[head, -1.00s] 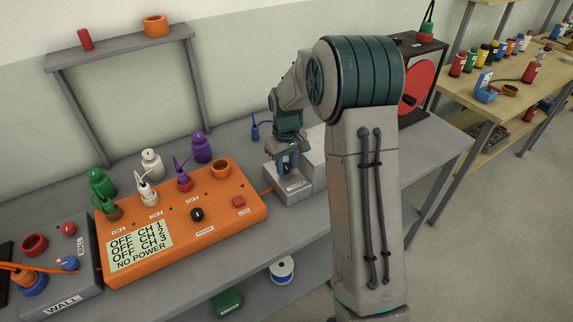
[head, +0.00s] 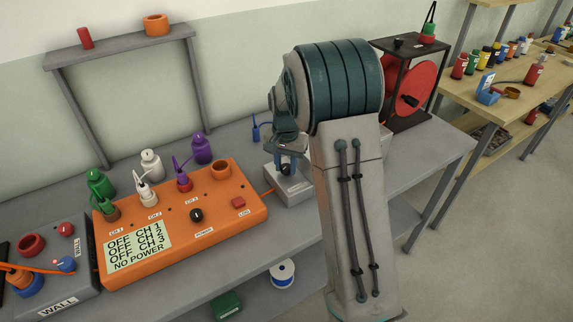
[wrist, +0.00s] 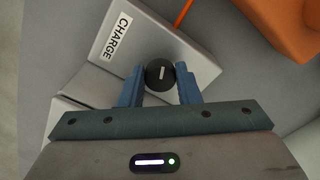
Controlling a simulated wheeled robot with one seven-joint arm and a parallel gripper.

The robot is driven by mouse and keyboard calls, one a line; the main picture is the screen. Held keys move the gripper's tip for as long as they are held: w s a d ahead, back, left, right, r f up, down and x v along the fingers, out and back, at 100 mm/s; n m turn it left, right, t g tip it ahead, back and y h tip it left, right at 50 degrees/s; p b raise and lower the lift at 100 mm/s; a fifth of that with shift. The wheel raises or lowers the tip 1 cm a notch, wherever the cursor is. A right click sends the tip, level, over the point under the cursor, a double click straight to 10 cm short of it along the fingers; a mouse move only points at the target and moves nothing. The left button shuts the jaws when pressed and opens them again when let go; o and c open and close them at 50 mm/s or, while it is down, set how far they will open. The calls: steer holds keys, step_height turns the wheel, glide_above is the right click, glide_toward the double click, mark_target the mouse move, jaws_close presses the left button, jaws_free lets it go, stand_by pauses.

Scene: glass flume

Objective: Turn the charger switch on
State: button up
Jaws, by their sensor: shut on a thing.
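The charger (head: 292,190) is a grey box on the bench, right of the orange unit. It also shows in the wrist view (wrist: 143,35), with a CHARGE label. Its switch (wrist: 160,74) is a round black knob with a white mark that runs roughly up and down in the wrist view. My gripper (wrist: 160,69) is shut on the knob, one blue finger on each side. In the head view my gripper (head: 287,166) points down at the box, and the knob is hidden there.
The orange unit (head: 235,222) has bottles on top and a screen (head: 138,246) reading OFF for its channels and NO POWER. The grey WALL box (head: 85,295) is at far left. A black-framed red wheel (head: 408,85) stands at the bench's right. An orange cable (wrist: 184,12) reaches the charger.

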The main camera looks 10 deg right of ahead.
mark_target(285, 167)
steer(key=m, duration=0.4)
steer(key=shift+w+r+m, duration=0.1)
steer(key=shift+m, duration=0.2)
stand_by(0.5)
steer(key=o, duration=0.7)
step_height(285, 167, up, 14)
stand_by(0.3)
